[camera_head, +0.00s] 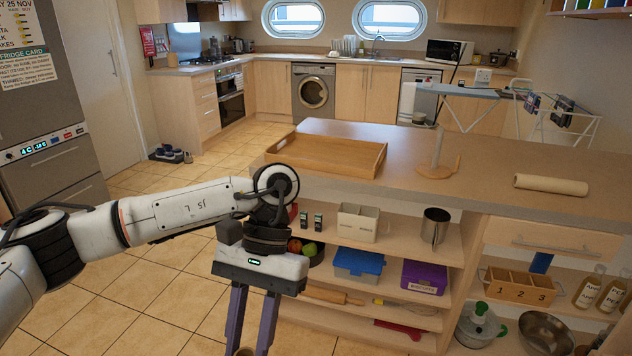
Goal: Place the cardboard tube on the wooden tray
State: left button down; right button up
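The cardboard tube (551,185) is a pale tan roll lying on its side on the right part of the counter top. The wooden tray (372,160) is a shallow rectangular tray with low walls, lying empty on the left part of the same counter. My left gripper (250,338) hangs downward in front of the counter's left end, below the counter top. Its two purple-grey fingers are apart, and their tips reach the bottom edge of the picture. It is well away from both tube and tray. My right gripper is not in view.
A paper towel holder (437,158) stands on the counter between tray and tube. Shelves below hold a metal mug (435,228), a blue box (358,265), a purple box (424,277) and a numbered wooden box (521,286). Much of the counter top is bare.

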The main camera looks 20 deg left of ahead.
aim_at(328, 155)
jog(key=u, duration=0.9)
jog(key=i, duration=1.2)
jog(key=z, duration=0.25)
